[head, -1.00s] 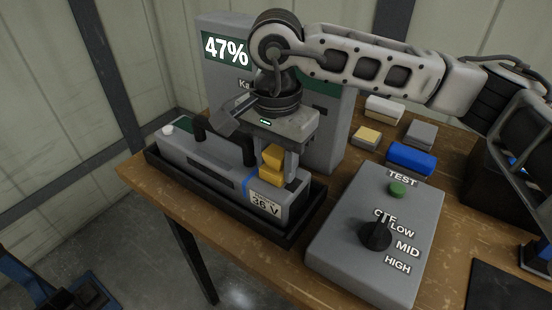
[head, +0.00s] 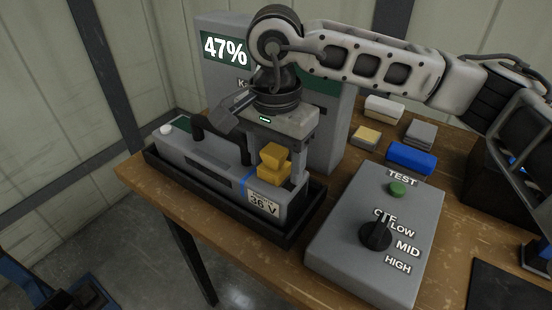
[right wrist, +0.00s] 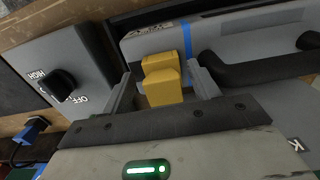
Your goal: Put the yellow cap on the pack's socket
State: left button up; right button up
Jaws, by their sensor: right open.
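The grey battery pack (head: 205,152) lies in a black tray, with a blue stripe and a 36 V label at its near end. Two stacked yellow blocks stand at that end: an upper one (head: 275,154) and a lower one (head: 271,172). The upper one looks slightly skewed on the lower; I cannot tell which is the cap or how it is seated. My right gripper (head: 273,160) points down over them, open, with its fingers either side and gaps showing. The right wrist view shows the yellow blocks (right wrist: 161,80) between the spread fingers (right wrist: 160,90). My left gripper is not in view.
A grey display unit (head: 224,50) reading 47% stands behind the pack. A control box (head: 345,235) with a black knob (head: 376,235) and green button is at right. Yellow, white, grey and blue blocks (head: 411,158) lie behind it. The black tray's rim (head: 230,224) surrounds the pack.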

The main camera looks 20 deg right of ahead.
pick_arm(q)
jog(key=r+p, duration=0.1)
jog(key=p, duration=0.2)
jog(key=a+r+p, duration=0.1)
jog(key=p, duration=0.2)
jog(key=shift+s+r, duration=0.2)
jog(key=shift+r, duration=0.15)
pick_arm(e)
notch_tip(320, 180, up, 22)
jog(key=shift+f, duration=0.25)
dwell(0.5)
